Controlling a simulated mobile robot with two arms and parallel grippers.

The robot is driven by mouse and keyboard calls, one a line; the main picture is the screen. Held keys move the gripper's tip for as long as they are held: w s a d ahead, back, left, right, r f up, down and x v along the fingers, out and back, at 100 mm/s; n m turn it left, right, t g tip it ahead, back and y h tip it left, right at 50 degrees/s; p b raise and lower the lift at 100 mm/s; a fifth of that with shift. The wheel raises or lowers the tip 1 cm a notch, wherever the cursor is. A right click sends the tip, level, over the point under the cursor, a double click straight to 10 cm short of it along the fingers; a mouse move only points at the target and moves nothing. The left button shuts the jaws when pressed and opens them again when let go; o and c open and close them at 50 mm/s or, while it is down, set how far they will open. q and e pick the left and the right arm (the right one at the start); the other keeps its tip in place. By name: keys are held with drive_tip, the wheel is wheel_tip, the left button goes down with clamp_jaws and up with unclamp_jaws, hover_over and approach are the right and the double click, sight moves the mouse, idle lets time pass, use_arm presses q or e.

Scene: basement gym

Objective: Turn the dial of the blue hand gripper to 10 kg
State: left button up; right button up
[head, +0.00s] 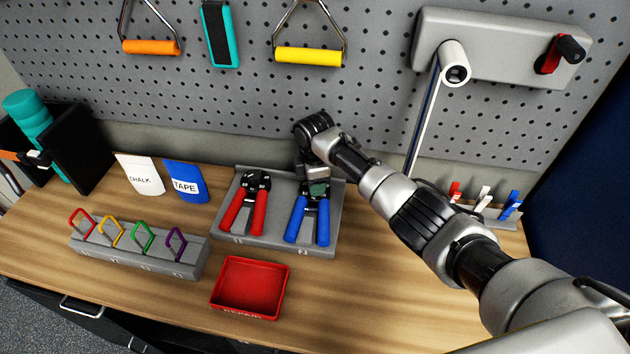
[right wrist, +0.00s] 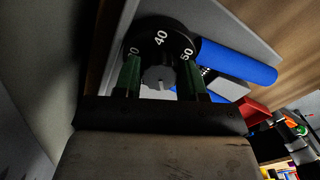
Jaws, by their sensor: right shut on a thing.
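The blue hand gripper (head: 308,222) lies on the grey tray (head: 270,244) on the bench, to the right of a red hand gripper (head: 243,210). Its blue handle also shows in the right wrist view (right wrist: 238,62). My right gripper (head: 318,187) reaches down over its top end. In the right wrist view my fingers (right wrist: 165,78) are shut on the grey knob of the black dial (right wrist: 158,38). The dial shows 40 and 50 and part of another number; the rest of its scale and its pointer are hidden or unclear. My left gripper is not in view.
A red bin (head: 250,288) stands in front of the tray. A grey rack (head: 140,250) with coloured loops is at the left. Chalk (head: 142,174) and tape (head: 186,181) packets stand behind it. The pegboard (head: 370,90) rises close behind my right arm. The bench's front right is clear.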

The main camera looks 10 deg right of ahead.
idle(0.4)
drive_tip(key=o, duration=0.9)
drive_tip(key=shift+o, duration=0.2)
wheel_tip(320, 180, up, 11)
drive_tip(key=b, duration=0.2)
drive_tip(key=shift+f, duration=0.1)
